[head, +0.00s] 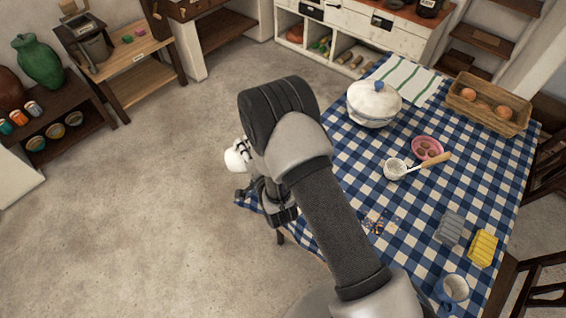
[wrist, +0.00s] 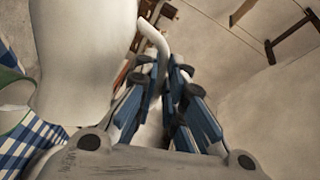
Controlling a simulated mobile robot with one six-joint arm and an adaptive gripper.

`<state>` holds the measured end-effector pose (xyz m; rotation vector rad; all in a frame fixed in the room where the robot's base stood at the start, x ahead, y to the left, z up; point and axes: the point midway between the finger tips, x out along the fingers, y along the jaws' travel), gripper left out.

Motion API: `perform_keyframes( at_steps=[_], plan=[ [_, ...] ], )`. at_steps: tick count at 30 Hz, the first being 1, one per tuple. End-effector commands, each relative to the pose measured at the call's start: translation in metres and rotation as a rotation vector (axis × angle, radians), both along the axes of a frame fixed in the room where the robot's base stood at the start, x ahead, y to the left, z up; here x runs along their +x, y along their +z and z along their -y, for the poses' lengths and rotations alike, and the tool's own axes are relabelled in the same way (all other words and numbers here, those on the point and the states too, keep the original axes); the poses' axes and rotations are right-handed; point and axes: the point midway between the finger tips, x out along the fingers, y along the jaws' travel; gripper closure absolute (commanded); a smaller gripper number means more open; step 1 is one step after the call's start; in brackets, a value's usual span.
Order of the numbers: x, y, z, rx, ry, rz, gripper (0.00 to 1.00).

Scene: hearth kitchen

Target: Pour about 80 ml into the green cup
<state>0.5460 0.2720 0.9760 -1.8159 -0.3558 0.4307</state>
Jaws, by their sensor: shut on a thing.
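My gripper (wrist: 162,85) is shut on the thin curved handle (wrist: 153,40) of a white vessel. The vessel's large smooth white body (wrist: 85,60) fills the left of the wrist view. In the head view, a small part of the white vessel (head: 236,160) shows left of my arm, at the table's left edge; my arm hides the rest. I cannot tell its tilt or what it holds. A green-edged thing (wrist: 8,76) shows at the far left of the wrist view by the checked cloth; I cannot tell whether it is the green cup. No green cup shows clearly in the head view.
The table's blue checked cloth (head: 350,180) bears a white tureen (head: 374,105), a ladle (head: 398,168), a pink bowl (head: 427,147), an egg basket (head: 487,105), a grey block (head: 449,229), a yellow block (head: 483,248) and a blue-grey mug (head: 453,288). The floor at left is clear.

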Motion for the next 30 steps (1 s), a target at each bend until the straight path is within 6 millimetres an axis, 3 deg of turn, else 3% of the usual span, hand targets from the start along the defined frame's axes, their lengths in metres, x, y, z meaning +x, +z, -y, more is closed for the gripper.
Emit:
perform_keyframes(
  at_steps=[1,3,18,30],
  plan=[
    [-0.003,-0.001,-0.024,-0.075,0.016,0.017,1.0],
    [-0.003,-0.014,-0.029,-0.164,0.01,0.026,1.0],
    [-0.004,-0.037,-0.046,-0.399,0.006,0.046,1.0],
    [-0.004,-0.036,-0.046,-0.407,0.005,0.045,1.0]
  ],
)
